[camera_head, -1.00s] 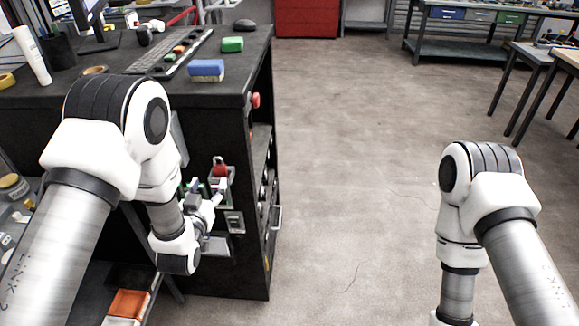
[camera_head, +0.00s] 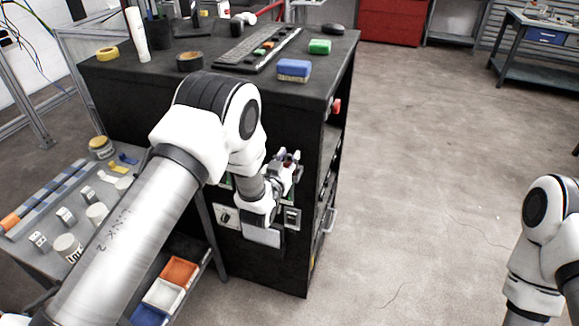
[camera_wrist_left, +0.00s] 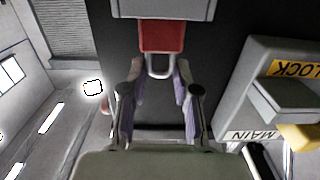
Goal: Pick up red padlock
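The red padlock (camera_wrist_left: 162,36) shows at the top middle of the left wrist view, with its pale metal shackle pointing toward my left gripper (camera_wrist_left: 159,76). That gripper is open, one finger on each side of the line to the padlock. The padlock body lies around and just beyond the fingertips; I cannot tell whether they touch it. In the head view my left gripper (camera_head: 288,163) is at the front of the black cabinet, largely hiding the padlock there. My right gripper is out of view; only part of that arm shows at the right edge.
The black cabinet (camera_head: 262,262) carries a keyboard, a blue-and-tan block (camera_head: 293,70) and a green block (camera_head: 319,47). Panel boxes surround the gripper; a lettered box (camera_wrist_left: 280,85) is close on its right in the wrist view. Open floor (camera_head: 430,180) lies right of the cabinet.

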